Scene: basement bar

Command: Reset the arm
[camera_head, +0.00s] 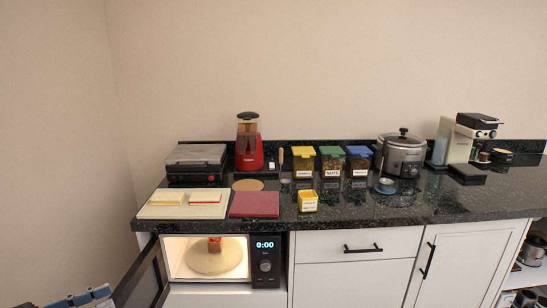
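My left gripper (88,298) shows only in part at the bottom left corner, as blue and grey pieces cut off by the picture edge. It is beside the open microwave door (142,275), and I cannot tell how its fingers stand. I see nothing held in it. My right gripper is not in view.
A lit microwave (266,278) under the counter reads 0:00, with a reddish-brown item (214,244) on its turntable (208,262). The black counter (430,205) holds cutting boards (255,204), a red blender (249,150), lidded jars (332,160), a slow cooker (403,155) and a coffee machine (465,140).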

